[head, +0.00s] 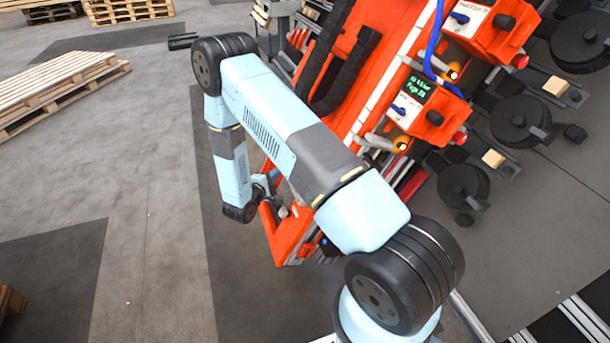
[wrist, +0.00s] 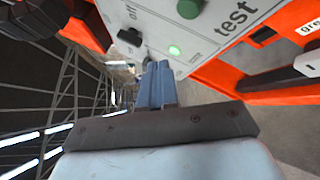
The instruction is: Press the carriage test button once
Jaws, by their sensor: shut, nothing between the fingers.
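In the wrist view a light grey control panel (wrist: 160,22) in an orange frame bears the word "test". A dark greenish round button (wrist: 190,8) stands out from it at the top edge, beside that word. A small green lamp (wrist: 175,50) glows below the button. A black knob (wrist: 130,37) sits to the left, near the word "off". My gripper (wrist: 158,66) is shut and empty. Its fingertips appear just below the lamp and knob in the picture; whether they touch the panel I cannot tell. In the head view the panel face is not readable.
The orange gantry machine (head: 345,45) fills the middle of the head view, with orange control boxes (head: 430,110) and a blue cable (head: 432,45) at the right. Wooden pallets (head: 60,85) lie at the left. Grey floor between is open. Dark trusswork (wrist: 50,80) shows left in the wrist view.

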